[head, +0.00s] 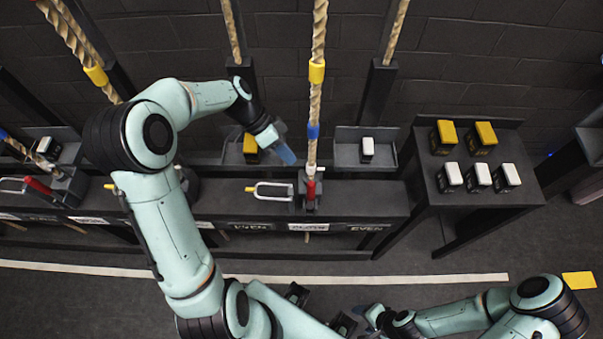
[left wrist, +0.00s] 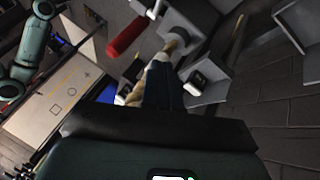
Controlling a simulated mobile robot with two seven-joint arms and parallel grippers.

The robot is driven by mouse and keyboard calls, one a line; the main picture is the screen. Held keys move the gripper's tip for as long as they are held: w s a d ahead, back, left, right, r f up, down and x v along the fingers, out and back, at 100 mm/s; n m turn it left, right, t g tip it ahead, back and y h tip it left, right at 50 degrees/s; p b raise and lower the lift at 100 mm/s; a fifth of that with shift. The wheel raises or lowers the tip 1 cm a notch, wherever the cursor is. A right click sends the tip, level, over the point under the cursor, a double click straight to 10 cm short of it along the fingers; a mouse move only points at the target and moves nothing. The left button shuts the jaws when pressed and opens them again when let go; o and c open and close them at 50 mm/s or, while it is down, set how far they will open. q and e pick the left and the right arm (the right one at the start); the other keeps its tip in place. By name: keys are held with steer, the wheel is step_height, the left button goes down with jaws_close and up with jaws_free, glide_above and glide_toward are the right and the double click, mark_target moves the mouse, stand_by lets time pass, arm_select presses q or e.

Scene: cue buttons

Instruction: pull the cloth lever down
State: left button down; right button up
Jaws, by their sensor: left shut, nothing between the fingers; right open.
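A lever with a red grip (head: 311,188) stands upright at the middle of the dark bench, beside a metal fork with a yellow tip (head: 262,188). The red grip also shows in the left wrist view (left wrist: 127,37). Another red-gripped lever (head: 38,187) is at the far left. My right gripper (head: 372,316) is open, low in front of the bench.
A thick rope (head: 319,40) with yellow and blue bands hangs above the middle lever. A tray with a white-topped block (head: 367,148) is to its right. A side table (head: 425,185) holds yellow- and white-topped blocks. Floor before the bench is clear.

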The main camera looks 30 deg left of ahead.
mark_target(311, 197)
arm_select(q)
steer(key=s+d+f, duration=0.1)
steer(key=d+f, duration=0.2)
steer(key=d, duration=0.2)
steer(key=shift+s+d, duration=0.35)
